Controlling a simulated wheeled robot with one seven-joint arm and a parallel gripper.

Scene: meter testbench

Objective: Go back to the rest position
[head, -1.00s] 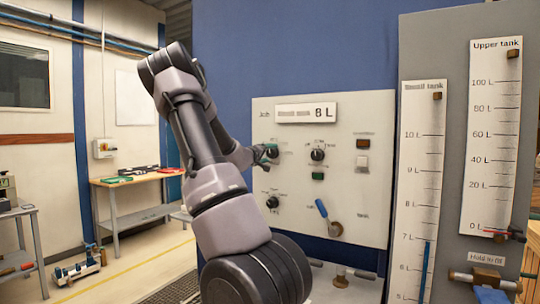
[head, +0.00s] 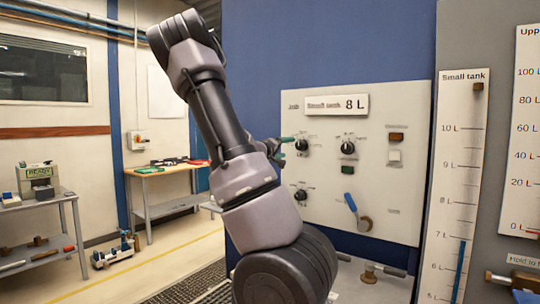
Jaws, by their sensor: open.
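My arm rises in the middle of the head view and bends down toward the grey control panel (head: 330,205). My gripper (head: 284,146) is small in the picture and partly hidden behind my forearm. It is open, with a green-tipped finger showing. It is just left of the upper-left black knob (head: 302,145), and a small gap shows between them. I see nothing held in it.
The panel also has a blue-handled lever (head: 350,202) and a sign reading 8 L (head: 354,104). The small tank gauge (head: 460,180) stands at right.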

